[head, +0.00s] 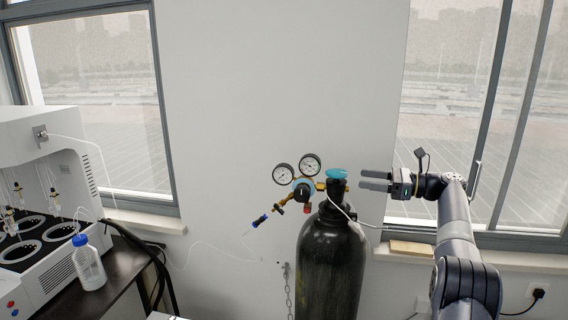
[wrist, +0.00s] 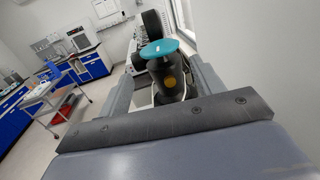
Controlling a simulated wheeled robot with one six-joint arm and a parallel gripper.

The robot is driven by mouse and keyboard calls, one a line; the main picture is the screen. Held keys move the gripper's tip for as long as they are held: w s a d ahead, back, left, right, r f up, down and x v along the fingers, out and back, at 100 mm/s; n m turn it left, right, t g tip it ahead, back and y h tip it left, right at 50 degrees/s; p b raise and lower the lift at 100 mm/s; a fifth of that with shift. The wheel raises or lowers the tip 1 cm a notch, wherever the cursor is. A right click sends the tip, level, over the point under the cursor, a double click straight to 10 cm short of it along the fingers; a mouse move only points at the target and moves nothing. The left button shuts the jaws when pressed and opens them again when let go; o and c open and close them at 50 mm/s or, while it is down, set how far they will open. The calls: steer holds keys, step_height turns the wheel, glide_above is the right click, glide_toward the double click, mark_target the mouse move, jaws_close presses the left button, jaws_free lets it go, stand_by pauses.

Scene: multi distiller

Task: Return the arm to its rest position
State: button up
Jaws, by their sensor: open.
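My gripper (head: 375,180) is open and empty in the head view, its two fingers pointing left toward the gas cylinder's valve. The valve's teal handwheel (head: 336,173) is just left of the fingertips, with a small gap between. In the wrist view the teal handwheel (wrist: 160,48) shows between the two fingers and beyond them. My arm reaches up from the lower right of the head view, to the right of the dark gas cylinder (head: 330,262).
A regulator with two gauges (head: 283,173) is on the cylinder's left. A distiller (head: 50,200) and a blue-capped bottle (head: 89,264) stand at left. The window sill (head: 520,258) lies behind my arm. A trolley (wrist: 52,105) and blue cabinets (wrist: 95,68) show in the wrist view.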

mark_target(346, 173)
steer(key=x, duration=0.7)
steer(key=shift+p, duration=0.35)
steer(key=shift+s+d+m+t+h, duration=0.1)
steer(key=shift+m+t+h, duration=0.2)
steer(key=shift+m+t, duration=0.3)
steer(key=t+b, duration=0.1)
steer(key=m+t+h+b, duration=0.1)
steer(key=b, duration=0.1)
steer(key=shift+s+f+m+t, duration=0.15)
steer(key=shift+f+m+t, duration=0.15)
steer(key=shift+t, duration=0.1)
steer(key=shift+s+a+m+t+h+b, duration=0.15)
steer(key=shift+m+t+h+b, duration=0.4)
steer(key=shift+b, duration=0.65)
steer(key=m+t+h+b, duration=0.1)
steer(key=b, duration=0.1)
steer(key=t+h+b, duration=0.1)
steer(key=b, duration=0.2)
steer(key=shift+s+a+m, duration=0.1)
steer(key=shift+a+m, duration=0.1)
steer(key=shift+m, duration=0.15)
